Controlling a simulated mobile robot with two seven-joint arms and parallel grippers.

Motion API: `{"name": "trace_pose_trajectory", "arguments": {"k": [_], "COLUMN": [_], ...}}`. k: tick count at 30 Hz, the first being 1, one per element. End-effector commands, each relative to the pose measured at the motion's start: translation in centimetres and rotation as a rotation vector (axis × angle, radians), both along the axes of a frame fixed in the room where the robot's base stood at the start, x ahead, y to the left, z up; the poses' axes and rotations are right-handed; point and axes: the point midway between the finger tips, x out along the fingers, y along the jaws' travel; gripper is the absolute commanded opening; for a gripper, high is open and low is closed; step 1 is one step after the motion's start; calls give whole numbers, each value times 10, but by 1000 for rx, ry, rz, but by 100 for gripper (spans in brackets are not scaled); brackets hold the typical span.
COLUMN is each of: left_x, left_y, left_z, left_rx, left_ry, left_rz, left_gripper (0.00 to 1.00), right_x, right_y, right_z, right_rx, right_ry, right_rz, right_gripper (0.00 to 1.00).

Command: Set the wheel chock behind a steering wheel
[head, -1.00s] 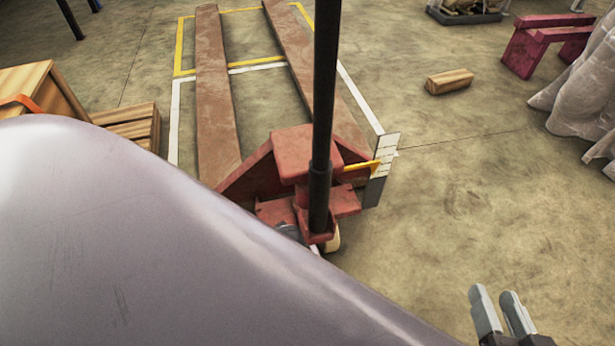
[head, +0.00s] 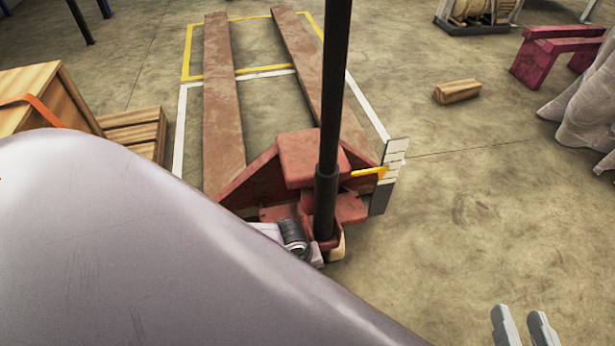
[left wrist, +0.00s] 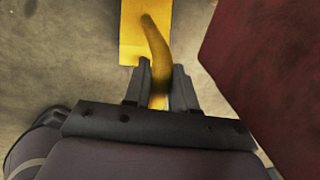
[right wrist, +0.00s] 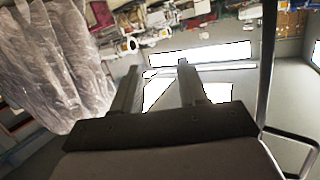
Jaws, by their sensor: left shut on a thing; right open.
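The red pallet jack (head: 310,160) stands with its black handle (head: 328,200) upright. A cream steering wheel (head: 338,248) shows at its near base. In the left wrist view my left gripper (left wrist: 162,72) is shut on the curved handle of the yellow wheel chock (left wrist: 132,40). A red part of the jack (left wrist: 260,70) is close on the right of that view. In the head view the chock and left fingers are hidden, behind my grey arm or the jack. My right gripper (head: 520,318) is open and empty over bare floor; the right wrist view also shows it (right wrist: 159,70).
Two long brown forks (head: 222,100) lie inside a yellow and white floor marking. Wooden crates (head: 135,128) stand at left. A striped plate (head: 388,175) is at the jack's right. A wooden block (head: 457,91) and a dark red stand (head: 550,55) are farther right.

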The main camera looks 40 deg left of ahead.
Motion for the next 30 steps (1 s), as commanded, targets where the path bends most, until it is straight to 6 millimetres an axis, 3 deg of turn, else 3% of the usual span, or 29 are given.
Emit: {"name": "trace_pose_trajectory", "arguments": {"k": [4, 5, 6, 7, 19, 30], "left_x": [2, 0, 0, 0, 0, -11], "left_y": [-1, 0, 0, 0, 1, 10], "left_z": [-2, -3, -3, -3, 6, 74], "left_rx": [-3, 0, 0, 0, 0, 2], "left_ry": [-5, 0, 0, 0, 0, 0], "left_rz": [0, 0, 0, 0, -1, -1], "left_gripper": [0, 36, 49, 51, 51, 51], "right_x": [1, 0, 1, 1, 1, 10], "right_y": [-1, -1, -1, -1, 0, 25], "right_z": [-3, -2, -2, -1, 5, 7], "right_rx": [-6, -8, -8, -8, 3, 144], "right_ry": [-5, -7, -7, -7, -2, 181], "right_rz": [-2, -3, -3, -3, 1, 41], "right_gripper": [43, 43, 43, 43, 43, 43]}}
